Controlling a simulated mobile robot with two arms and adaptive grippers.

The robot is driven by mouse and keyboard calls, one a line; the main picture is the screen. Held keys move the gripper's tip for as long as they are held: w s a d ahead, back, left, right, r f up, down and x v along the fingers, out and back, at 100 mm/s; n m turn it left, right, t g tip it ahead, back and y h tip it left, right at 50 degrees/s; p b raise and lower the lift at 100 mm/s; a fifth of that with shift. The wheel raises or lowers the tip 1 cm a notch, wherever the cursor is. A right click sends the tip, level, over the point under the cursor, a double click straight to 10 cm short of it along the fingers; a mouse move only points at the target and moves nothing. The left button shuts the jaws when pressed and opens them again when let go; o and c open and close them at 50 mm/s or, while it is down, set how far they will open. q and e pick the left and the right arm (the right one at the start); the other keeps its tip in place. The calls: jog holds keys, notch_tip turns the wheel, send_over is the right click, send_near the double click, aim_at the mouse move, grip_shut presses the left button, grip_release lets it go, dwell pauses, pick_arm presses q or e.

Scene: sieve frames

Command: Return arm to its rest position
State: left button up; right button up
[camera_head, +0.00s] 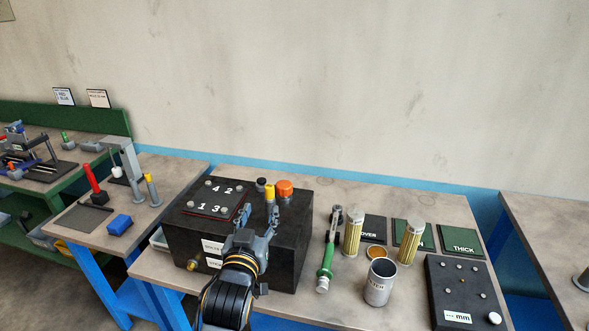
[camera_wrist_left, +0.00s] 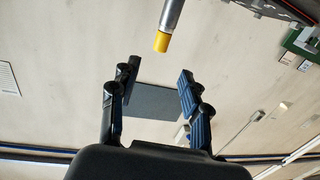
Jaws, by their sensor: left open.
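My left gripper (camera_head: 259,213) reaches up in front of the black block (camera_head: 290,250) on the middle table. In the left wrist view the same gripper (camera_wrist_left: 156,80) has its fingers spread, with nothing between them. A grey post with a yellow end (camera_wrist_left: 162,42) stands beyond the fingertips, apart from them. In the head view a yellow-topped post (camera_head: 269,191) shows on the block just behind the fingers. My left forearm and wrist hide part of the block's front. My right gripper is in neither view.
The block carries a numbered plate (camera_head: 214,198) and an orange knob (camera_head: 285,187). To its right are a green-handled tool (camera_head: 325,262), yellow filter cylinders (camera_head: 352,233), a metal can (camera_head: 380,283) and a dark panel (camera_head: 462,290). A left table (camera_head: 75,232) holds a blue block (camera_head: 119,224).

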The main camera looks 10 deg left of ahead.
pick_arm(q)
jog(key=s+a+f+m+g+h, duration=0.15)
jog(key=s+f+g, duration=0.55)
jog(key=s+f, duration=0.8)
jog(key=s+f+m+g, duration=0.1)
jog(key=s+f+g, duration=0.3)
jog(key=s, duration=0.4)
jog(key=s+f+m+g, duration=0.1)
jog(key=s+f+g, duration=0.25)
jog(key=s, duration=0.45)
notch_tip(320, 180, down, 30)
jog(key=s+b, duration=0.2)
jog(key=s, duration=0.1)
jog(key=s+a+f+g, duration=0.2)
jog(key=s+a+f, duration=0.1)
jog(key=s+f, duration=1.2)
jog(key=shift+s+f+b, duration=0.2)
jog(key=shift+b, duration=0.1)
